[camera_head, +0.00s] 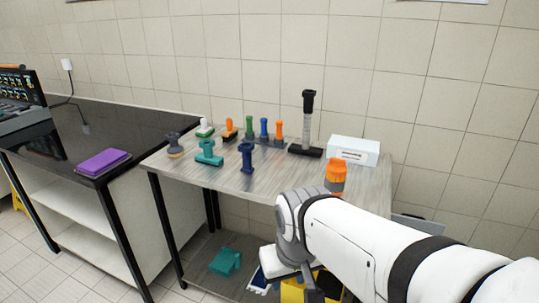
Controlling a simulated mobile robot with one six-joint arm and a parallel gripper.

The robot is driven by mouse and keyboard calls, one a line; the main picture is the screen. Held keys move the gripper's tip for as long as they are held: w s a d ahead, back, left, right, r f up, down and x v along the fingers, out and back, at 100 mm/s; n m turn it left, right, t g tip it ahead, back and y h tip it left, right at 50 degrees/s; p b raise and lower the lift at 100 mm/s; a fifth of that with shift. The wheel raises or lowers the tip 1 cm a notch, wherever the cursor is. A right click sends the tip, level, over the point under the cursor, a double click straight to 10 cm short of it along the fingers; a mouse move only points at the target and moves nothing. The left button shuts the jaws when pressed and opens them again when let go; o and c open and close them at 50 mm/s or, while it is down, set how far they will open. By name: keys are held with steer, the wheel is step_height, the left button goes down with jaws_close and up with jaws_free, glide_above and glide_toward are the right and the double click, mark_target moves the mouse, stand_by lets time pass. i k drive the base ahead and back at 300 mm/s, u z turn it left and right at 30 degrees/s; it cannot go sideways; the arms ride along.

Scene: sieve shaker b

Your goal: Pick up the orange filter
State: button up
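An orange piece with a grey lower part (336,172) stands upright near the table's front right edge, just behind my arm in the picture. Two smaller orange-topped pieces, one at the back left (230,126) and one in the back row (279,130), also stand on the table. I cannot tell which is the orange filter. My arm comes in from the lower right and bends down in front of the table. The dark end of it, seemingly my gripper (312,287), is low, below the tabletop and apart from the orange pieces. Its fingers are not clear.
The table (205,179) also holds green, blue, teal and grey pieces, a tall black-and-clear device (307,120) and a white box (353,150). A black counter with a purple block (104,162) stands left. A teal piece (226,261) lies below the table.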

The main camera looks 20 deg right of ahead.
mark_target(335, 177)
steer(key=z, duration=0.1)
steer(key=i, duration=1.15)
steer(key=z, duration=0.65)
